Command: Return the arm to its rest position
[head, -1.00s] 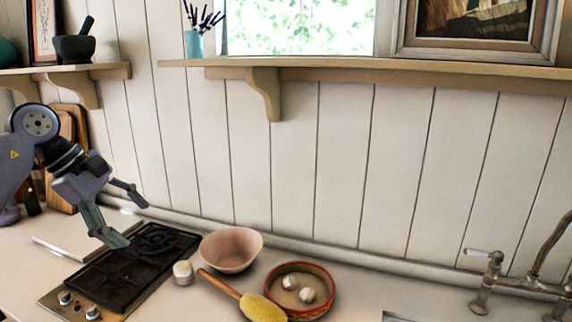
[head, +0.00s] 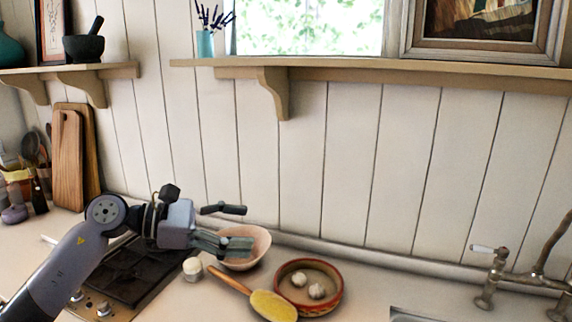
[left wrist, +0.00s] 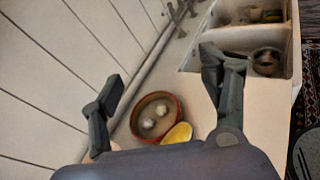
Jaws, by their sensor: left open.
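My left gripper (head: 232,227) is open and empty, held above the counter in front of the pink bowl (head: 257,246), which it partly covers. My left arm reaches in from the lower left, over the stove. In the left wrist view the two fingers (left wrist: 160,98) stand wide apart, with nothing between them but the counter and a bowl farther off. My right gripper is not in view.
A small white item (head: 192,269) sits beside the black stove (head: 128,286). Cutting boards (head: 68,160) lean at left; a tap (head: 492,275) is right. A shelf (head: 400,73) runs above.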

